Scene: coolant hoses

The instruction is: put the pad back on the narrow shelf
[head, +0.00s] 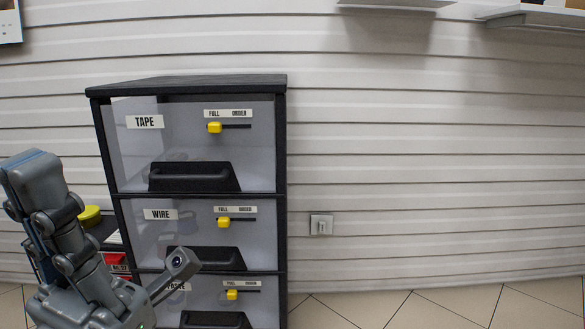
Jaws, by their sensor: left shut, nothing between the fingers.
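I see no pad that I can make out. Two light wall shelves show only in part at the top edge: one in the upper middle (395,4) and one at the upper right (535,17). I cannot tell whether either is the narrow shelf. Small parts of items show on the right one, cut off by the frame. My left gripper (33,168) is at the lower left, pointing up, shut and empty, in front of the wall and left of the drawer cabinet. It is far from both shelves. My right gripper is not in view.
A black cabinet (190,82) has grey drawers labelled TAPE, WIRE and a third partly hidden label, with yellow sliders near FULL. Behind my left arm are a yellow round thing (89,215) and red bins (115,259). A wall switch (321,225) is right of the cabinet; floor there is clear.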

